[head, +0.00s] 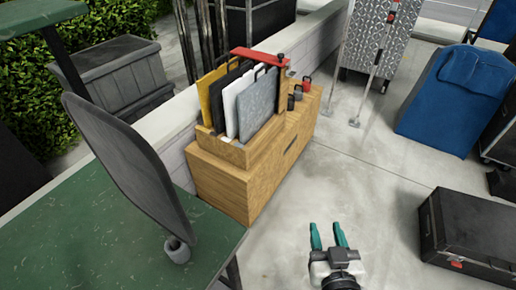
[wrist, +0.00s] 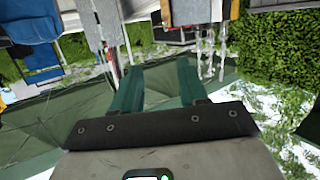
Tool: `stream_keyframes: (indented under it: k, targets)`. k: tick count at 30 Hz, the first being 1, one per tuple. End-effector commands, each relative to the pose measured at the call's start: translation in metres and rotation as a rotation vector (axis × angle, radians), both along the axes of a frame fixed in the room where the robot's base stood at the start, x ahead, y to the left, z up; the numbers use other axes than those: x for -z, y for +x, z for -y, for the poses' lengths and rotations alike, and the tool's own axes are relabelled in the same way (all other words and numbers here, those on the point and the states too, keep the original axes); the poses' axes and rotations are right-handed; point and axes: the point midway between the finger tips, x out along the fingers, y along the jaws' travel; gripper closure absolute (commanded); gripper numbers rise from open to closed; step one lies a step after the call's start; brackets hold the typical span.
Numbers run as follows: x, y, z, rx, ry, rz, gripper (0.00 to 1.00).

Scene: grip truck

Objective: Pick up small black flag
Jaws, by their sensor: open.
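A thin black panel (head: 228,90) stands upright in the wooden box (head: 228,150), between a yellow panel (head: 212,92) and a white one (head: 232,118). It looks like the small black flag; its lower part is hidden by the panels in front. A larger dark oval panel (head: 125,160) stands on the green table at the left; I cannot tell whether it is a flag. My gripper (head: 328,235) is open and empty, to the right of and below the wooden box in the head view, apart from it. Its two green fingers also show spread in the wrist view (wrist: 158,75).
The green table (head: 100,240) fills the lower left. A black case (head: 470,235) and a blue-covered item (head: 455,95) stand at right. Grey floor (head: 370,185) between is clear.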

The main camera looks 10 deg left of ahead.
Motion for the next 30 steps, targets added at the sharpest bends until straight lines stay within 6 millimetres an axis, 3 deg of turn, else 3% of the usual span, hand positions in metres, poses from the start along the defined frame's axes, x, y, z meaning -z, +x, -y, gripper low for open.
stream_keyframes:
  k: [1,3,6,9,12,15,24,30]
  targets:
    - [-0.01,-0.005,-0.041,-0.116,0.019,0.061,0.57]
    - [-0.019,-0.019,-0.094,-0.277,0.055,0.13,0.57]
    - [-0.023,-0.05,-0.158,-0.499,0.099,0.179,0.57]
    - [-0.02,-0.083,-0.203,-0.679,0.13,0.189,0.57]
    - [-0.016,-0.108,-0.229,-0.797,0.148,0.183,0.57]
    - [-0.014,-0.12,-0.244,-0.857,0.158,0.177,0.57]
    - [-0.013,-0.101,-0.281,-0.87,0.159,0.176,0.57]
    - [-0.012,-0.093,-0.292,-0.868,0.159,0.175,0.57]
